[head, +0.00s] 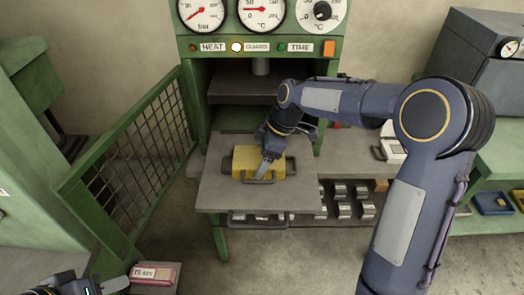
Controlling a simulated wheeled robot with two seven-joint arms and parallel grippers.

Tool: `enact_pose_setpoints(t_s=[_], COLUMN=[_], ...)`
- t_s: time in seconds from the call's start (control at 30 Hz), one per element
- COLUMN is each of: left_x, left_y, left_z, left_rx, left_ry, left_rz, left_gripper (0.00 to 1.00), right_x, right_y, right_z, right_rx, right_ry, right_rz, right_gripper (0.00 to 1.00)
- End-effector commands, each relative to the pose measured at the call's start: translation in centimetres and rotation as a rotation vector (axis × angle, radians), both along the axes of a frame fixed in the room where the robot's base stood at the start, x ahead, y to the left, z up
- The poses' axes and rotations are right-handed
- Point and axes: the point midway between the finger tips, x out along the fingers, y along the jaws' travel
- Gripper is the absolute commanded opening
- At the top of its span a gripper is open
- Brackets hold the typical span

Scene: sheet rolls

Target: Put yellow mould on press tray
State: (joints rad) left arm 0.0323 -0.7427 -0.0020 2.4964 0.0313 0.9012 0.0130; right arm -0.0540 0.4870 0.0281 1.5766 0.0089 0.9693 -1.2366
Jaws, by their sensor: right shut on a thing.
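The yellow mould (280,164) is a block with dark handles at its sides and front. It is at the press tray (217,188), a flat grey plate pulled out in front of the green press. Whether it rests fully on the plate cannot be told. My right gripper (266,170) reaches down from above and is shut on the mould, its finger at the front middle. My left gripper (105,288) is at the bottom left edge, partly cut off, away from the mould; its jaw opening is unclear.
A green mesh guard (145,150) stands open left of the tray. The press (190,90) has gauges above its opening. A pink block marked "75 sec" (152,273) lies near my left gripper. Several small metal blocks (343,210) sit on a lower shelf at right.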

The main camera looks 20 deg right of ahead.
Motion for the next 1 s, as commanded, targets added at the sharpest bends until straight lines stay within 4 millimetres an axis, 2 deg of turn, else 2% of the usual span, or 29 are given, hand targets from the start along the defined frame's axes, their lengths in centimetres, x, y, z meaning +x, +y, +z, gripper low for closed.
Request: enact_pose_setpoints(t_s=[0.2, 0.23, 0.37, 0.67, 0.77, 1.0], left_x=[0.0, 0.0, 0.0, 0.0, 0.0, 0.0], left_y=[0.0, 0.0, 0.0, 0.0, 0.0, 0.0], left_z=[-0.1, -0.2, -0.1, 0.0, 0.0, 0.1], left_rx=[0.0, 0.0, 0.0, 0.0, 0.0, 0.0], left_ry=[0.0, 0.0, 0.0, 0.0, 0.0, 0.0], left_rz=[0.0, 0.0, 0.0, 0.0, 0.0, 0.0], left_gripper=[0.36, 0.36, 0.36, 0.36, 0.36, 0.36], right_x=[0.1, 0.0, 0.0, 0.0, -0.1, -0.6], right_y=[0.1, 0.0, 0.0, -0.1, -0.6, -2.5], right_z=[0.1, -0.2, -0.1, 0.3, 1.4, 6.2], right_rx=[0.002, 0.0, -0.001, 0.0, -0.001, 0.0], right_ry=[-0.006, 0.001, 0.001, 0.0, -0.002, -0.003], right_rz=[0.0, 0.0, 0.0, 0.0, -0.001, -0.002], right_gripper=[0.11, 0.83, 1.0, 1.0, 1.0, 1.0])
